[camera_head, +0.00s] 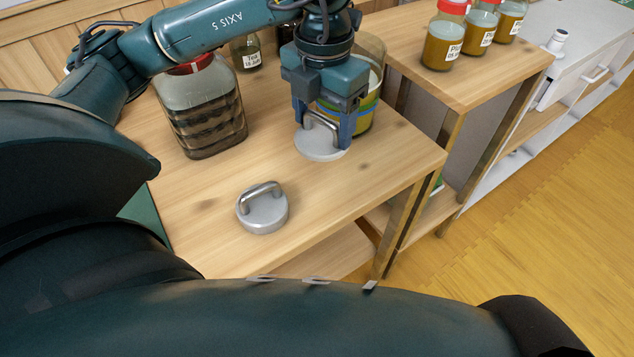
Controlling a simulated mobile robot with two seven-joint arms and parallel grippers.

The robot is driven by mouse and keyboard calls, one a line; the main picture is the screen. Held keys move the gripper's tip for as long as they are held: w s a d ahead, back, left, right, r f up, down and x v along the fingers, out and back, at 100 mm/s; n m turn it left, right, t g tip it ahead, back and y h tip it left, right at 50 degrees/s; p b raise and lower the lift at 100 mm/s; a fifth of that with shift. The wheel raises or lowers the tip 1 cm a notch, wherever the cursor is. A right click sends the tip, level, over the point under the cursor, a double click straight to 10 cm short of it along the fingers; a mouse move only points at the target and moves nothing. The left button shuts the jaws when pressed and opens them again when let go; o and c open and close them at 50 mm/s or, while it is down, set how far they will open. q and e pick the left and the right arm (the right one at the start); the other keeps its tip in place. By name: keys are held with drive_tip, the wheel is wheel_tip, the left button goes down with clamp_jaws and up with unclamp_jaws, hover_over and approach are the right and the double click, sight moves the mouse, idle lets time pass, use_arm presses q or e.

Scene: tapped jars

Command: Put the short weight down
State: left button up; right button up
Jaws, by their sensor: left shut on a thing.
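My left gripper (325,125) points down and is shut on the handle of a flat, pale round weight, which looks like the short weight (318,149). The weight is level, at or just above the wooden tabletop (330,195); I cannot tell whether it touches. A second weight (263,213), grey metal with an arched handle, stands upright on the table nearer to me and to the left. My right gripper is not in view.
A large red-lidded jar (205,115) with dark layered contents stands left of the gripper. A glass jar (368,105) with yellow-green contents stands close behind it. A small labelled jar (246,52) is further back. Several jars (445,45) stand on the right-hand table. The front right tabletop is clear.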

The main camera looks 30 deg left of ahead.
use_arm(q)
drive_tip(key=n, duration=0.3)
drive_tip(key=n+b, duration=0.1)
drive_tip(key=n, duration=0.1)
drive_tip(key=shift+s+a+f+n, duration=0.15)
drive_tip(key=shift+a+f+n, duration=0.15)
drive_tip(key=shift+a+f, duration=0.1)
drive_tip(key=shift+f, duration=0.3)
drive_tip(key=shift+n, duration=0.3)
wheel_tip(320, 180, down, 6)
drive_tip(key=shift+f+b, duration=0.25)
drive_tip(key=shift+b, duration=0.1)
wheel_tip(320, 180, down, 3)
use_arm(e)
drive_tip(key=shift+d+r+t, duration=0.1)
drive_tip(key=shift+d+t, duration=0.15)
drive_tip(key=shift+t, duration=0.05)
use_arm(q)
drive_tip(key=o, duration=0.7)
drive_tip(key=shift+f+b, duration=0.15)
drive_tip(key=shift+b, duration=0.15)
drive_tip(key=o, duration=0.5)
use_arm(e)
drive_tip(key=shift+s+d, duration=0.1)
